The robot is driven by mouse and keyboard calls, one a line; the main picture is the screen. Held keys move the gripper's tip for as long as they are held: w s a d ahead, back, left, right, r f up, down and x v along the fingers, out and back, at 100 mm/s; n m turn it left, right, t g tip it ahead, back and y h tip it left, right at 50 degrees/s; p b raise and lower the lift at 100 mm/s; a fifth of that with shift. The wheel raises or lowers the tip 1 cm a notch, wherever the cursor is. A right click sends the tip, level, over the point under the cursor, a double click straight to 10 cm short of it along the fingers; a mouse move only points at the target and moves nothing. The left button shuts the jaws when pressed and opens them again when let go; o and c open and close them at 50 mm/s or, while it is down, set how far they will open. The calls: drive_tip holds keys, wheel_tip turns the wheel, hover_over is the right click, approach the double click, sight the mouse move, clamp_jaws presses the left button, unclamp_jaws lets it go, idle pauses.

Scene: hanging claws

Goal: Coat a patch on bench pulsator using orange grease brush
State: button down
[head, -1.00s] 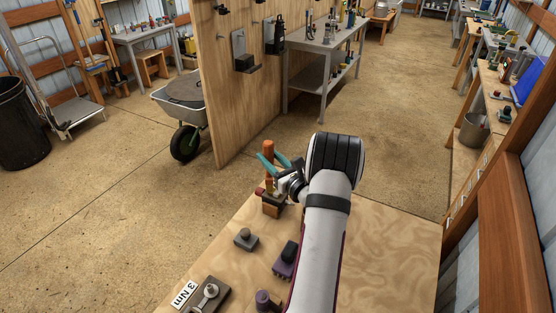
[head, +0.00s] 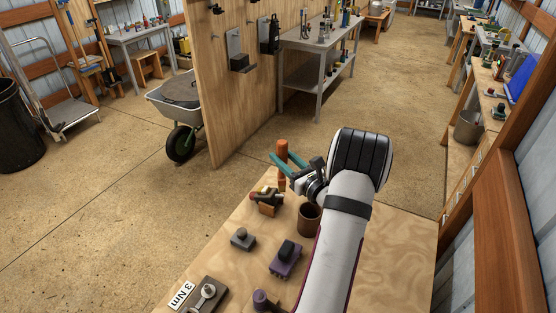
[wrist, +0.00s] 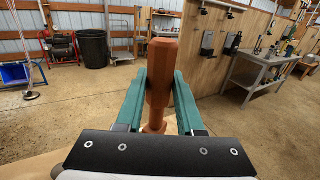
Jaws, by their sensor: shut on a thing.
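My gripper (head: 283,166) has teal fingers and is shut on the orange brush (head: 282,149), which stands roughly upright above the far edge of the plywood bench. I cannot tell for sure which bench piece is the pulsator. Candidates are a small grey block with a knob (head: 243,239), a purple block with a dark top (head: 286,260), and an orange-and-grey piece with a red end (head: 267,199). The brush appears apart from all of them.
A brown cup (head: 309,219) stands on the bench (head: 400,260) beside my arm. A dark plate with a metal fitting (head: 207,294) and a "3 Nm" label lies at the front left. A purple round piece (head: 265,300) is near the front. The right of the bench is clear.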

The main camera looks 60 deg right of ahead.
sight(283, 143)
drive_tip(key=shift+r, duration=3.1)
